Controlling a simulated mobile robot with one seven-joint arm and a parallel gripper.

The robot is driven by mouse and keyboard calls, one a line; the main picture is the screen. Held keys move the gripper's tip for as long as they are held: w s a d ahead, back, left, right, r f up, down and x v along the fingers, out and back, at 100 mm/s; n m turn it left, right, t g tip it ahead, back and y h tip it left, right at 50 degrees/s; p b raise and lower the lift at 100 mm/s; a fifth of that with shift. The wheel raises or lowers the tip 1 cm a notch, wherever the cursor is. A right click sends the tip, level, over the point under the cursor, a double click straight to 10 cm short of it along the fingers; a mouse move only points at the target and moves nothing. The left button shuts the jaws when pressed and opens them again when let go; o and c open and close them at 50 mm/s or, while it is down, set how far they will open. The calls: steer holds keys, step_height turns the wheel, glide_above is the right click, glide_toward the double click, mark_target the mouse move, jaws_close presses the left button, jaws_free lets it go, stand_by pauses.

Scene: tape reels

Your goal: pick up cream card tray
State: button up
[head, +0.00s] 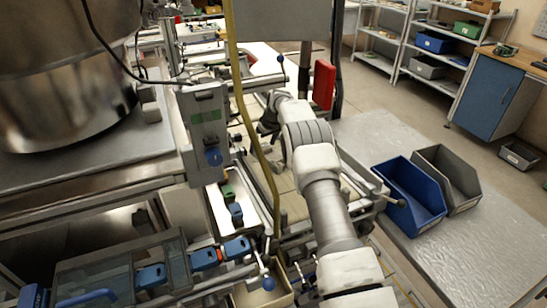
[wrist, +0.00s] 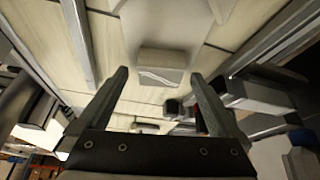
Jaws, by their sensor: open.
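In the wrist view, a small pale cream block-like piece (wrist: 162,62) with a light mark on its face lies beyond my fingertips, roughly centred between them. I cannot tell for sure that it is the cream card tray. My gripper (wrist: 159,73) is open with nothing between its fingers, and its fingers point toward the pale slatted surface (wrist: 115,38). In the head view, my gripper (head: 267,127) is small, dark and partly hidden by my own arm. A cream open-topped box (head: 284,287) shows at the bottom edge of the head view, partly cut off.
Metal rails (wrist: 78,40) flank the pale surface. Blue (head: 412,195) and grey (head: 450,175) bins stand on the right, with open floor beyond.

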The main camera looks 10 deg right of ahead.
steer(key=shift+c, duration=0.2)
jaws_close()
stand_by(0.3)
steer(key=shift+r, duration=0.15)
